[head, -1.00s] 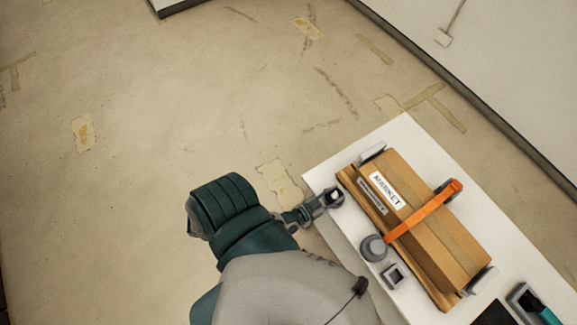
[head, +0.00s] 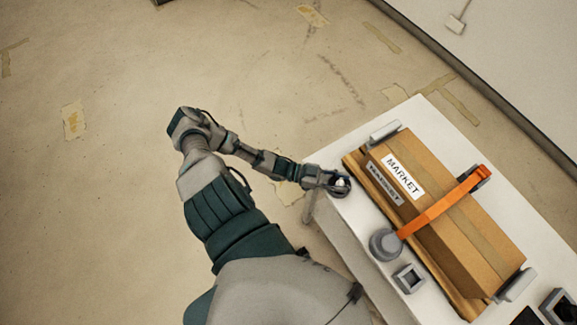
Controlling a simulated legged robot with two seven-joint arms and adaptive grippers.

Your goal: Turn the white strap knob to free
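A small white round piece (head: 342,185), which looks like the white strap knob, shows at the end of my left gripper (head: 338,183), over the near left part of the white table (head: 335,213). The gripper's dark fingers are around it; how tightly they close is too small to tell. An orange strap (head: 440,207) runs across a brown box (head: 455,225) on a wooden board. The strap's near end meets a round grey knob (head: 385,244), apart from my gripper. My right gripper is not in view.
A grey square socket (head: 408,279) stands beside the grey knob. Grey end stops (head: 384,131) hold the board's ends. Another grey square piece (head: 558,305) is at the lower right edge. The floor left of the table is clear.

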